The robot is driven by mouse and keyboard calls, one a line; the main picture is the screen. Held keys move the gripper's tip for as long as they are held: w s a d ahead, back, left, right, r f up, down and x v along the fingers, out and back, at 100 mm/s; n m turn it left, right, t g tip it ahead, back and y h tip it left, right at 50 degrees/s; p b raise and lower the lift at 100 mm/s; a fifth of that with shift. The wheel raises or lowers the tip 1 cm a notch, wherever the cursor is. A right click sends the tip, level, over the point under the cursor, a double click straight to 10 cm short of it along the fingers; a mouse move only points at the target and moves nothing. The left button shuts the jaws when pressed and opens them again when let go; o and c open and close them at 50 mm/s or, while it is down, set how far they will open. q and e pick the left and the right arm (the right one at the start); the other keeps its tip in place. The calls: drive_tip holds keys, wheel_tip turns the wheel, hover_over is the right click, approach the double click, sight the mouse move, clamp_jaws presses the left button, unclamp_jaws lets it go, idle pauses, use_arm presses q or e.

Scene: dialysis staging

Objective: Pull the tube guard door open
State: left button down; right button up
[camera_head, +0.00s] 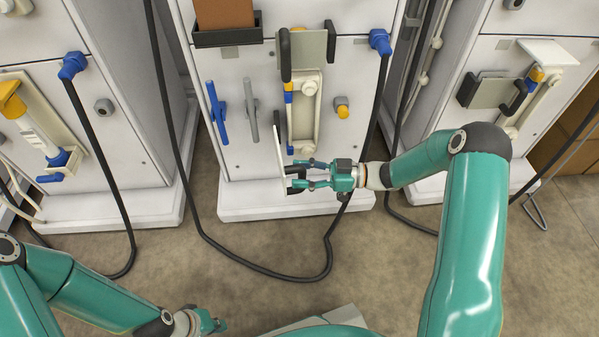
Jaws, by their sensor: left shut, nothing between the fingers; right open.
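The tube guard door (279,150) is a thin pale panel on the middle machine, seen nearly edge-on. It stands out from the machine front, beside the recess with the tube holder (303,110). My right gripper (296,174) is open at the lower part of the door, on its right side. A dark handle piece shows between or just behind its fingers; I cannot tell whether they touch it. My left gripper (214,322) is shut and empty, low at the bottom left over the floor, far from the door.
The middle machine (235,165) stands between two similar machines, left (125,160) and right (430,150). Black hoses hang down, one looping across the floor (265,270). Blue and grey clamps (218,108) sit left of the door. Floor in front is otherwise open.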

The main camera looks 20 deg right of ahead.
drive_tip(key=v, duration=1.1)
drive_tip(key=shift+d, duration=0.4)
drive_tip(key=shift+f, duration=0.1)
